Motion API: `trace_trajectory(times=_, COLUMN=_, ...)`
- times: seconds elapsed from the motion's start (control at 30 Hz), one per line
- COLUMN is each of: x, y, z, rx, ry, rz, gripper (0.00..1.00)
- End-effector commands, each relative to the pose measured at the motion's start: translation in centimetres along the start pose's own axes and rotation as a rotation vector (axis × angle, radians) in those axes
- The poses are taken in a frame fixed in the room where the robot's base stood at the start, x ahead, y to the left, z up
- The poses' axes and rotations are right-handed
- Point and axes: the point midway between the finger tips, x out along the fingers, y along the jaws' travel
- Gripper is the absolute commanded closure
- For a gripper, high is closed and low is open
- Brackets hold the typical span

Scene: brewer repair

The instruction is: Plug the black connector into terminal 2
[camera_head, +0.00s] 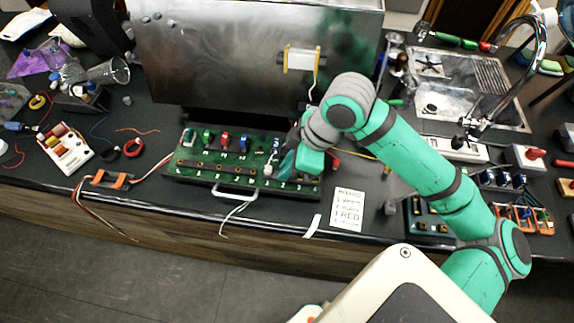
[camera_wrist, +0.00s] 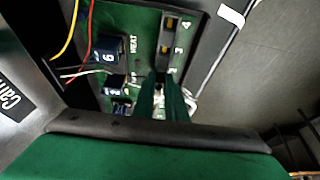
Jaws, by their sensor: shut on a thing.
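The green terminal board (camera_head: 215,178) lies near the counter's front edge, with a numbered black terminal row along its near side. My gripper (camera_head: 285,168) is low over the right part of the board. The held black connector is almost wholly hidden between the fingers. I cannot tell whether it touches or sits in a terminal. A white connector (camera_head: 268,170) with a white lead stands at the row, just left of the fingers.
Green, red (camera_head: 224,140) and blue parts stand on the board. A metal housing (camera_head: 255,60) rises behind it. Yellow and red wires run right of my gripper. A written card (camera_head: 347,208) lies on the counter at right. A handle (camera_head: 235,190) is at the board's front.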

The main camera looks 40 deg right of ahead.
Motion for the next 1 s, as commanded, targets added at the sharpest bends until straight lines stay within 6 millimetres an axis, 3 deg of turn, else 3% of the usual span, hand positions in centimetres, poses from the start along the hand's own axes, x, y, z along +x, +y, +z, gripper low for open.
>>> trace_trajectory(times=0.87, x=0.24, y=0.00, z=0.10, rx=0.000, ry=0.000, rz=0.000, gripper=1.00)
trace_trajectory(times=0.9, x=0.24, y=0.00, z=0.10, rx=0.000, ry=0.000, rz=0.000, gripper=0.79)
trace_trajectory(times=0.97, x=0.24, y=0.01, z=0.10, rx=0.000, ry=0.000, rz=0.000, gripper=0.67)
trace_trajectory(times=1.0, x=0.24, y=0.02, z=0.10, rx=0.000, ry=0.000, rz=0.001, gripper=0.67)
